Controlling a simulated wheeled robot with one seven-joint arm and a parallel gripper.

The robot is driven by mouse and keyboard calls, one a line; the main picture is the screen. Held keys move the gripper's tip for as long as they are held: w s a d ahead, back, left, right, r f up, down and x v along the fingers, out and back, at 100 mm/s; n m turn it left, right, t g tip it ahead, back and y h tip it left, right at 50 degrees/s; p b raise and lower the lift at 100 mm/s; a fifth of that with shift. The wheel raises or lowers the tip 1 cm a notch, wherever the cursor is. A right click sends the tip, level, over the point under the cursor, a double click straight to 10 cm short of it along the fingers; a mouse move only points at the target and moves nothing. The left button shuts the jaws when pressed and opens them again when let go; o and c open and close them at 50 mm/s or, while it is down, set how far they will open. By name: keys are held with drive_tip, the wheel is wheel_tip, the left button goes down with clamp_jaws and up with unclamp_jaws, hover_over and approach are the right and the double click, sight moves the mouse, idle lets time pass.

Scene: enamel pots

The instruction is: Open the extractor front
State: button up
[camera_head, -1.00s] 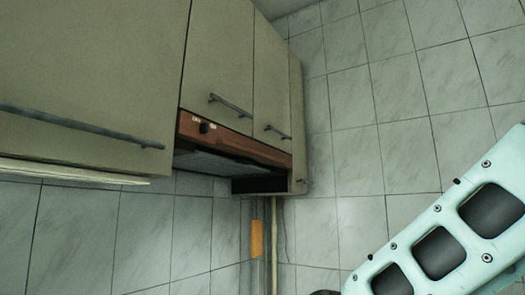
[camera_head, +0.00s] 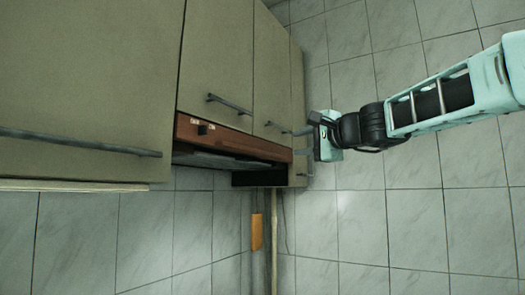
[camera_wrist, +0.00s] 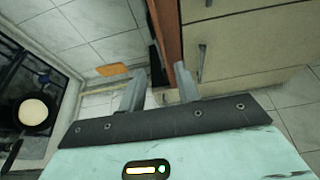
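The extractor front (camera_head: 232,140) is a brown strip with a small dark knob under two beige cabinet doors in the head view. A dark grille slopes below it. It also shows edge-on as a brown band (camera_wrist: 167,38) in the wrist view. My gripper (camera_head: 293,142) is at the right end of the extractor in the head view, its fingers pointing left. In the wrist view, the two grey fingers (camera_wrist: 160,77) stand well apart with nothing between them. The brown band runs beyond the gap between them. Whether a finger touches it cannot be told.
Door handles hang just above the front, one on the left door (camera_head: 230,104) and one on the right door (camera_head: 277,128), close to my fingers. A larger cabinet (camera_head: 85,90) is at left. A tiled wall (camera_head: 345,215) stands behind my arm. An orange piece (camera_head: 257,232) is below.

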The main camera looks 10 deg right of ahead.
sight(260, 152)
drive_tip(key=p+x, duration=0.6)
drive_tip(key=x, duration=1)
drive_tip(key=shift+a+r+p, duration=0.1)
drive_tip(key=shift+r+p, duration=0.05)
drive_tip(key=shift+p, duration=0.25)
drive_tip(key=shift+w+a, duration=0.2)
drive_tip(key=shift+w, duration=0.35)
clamp_jaws()
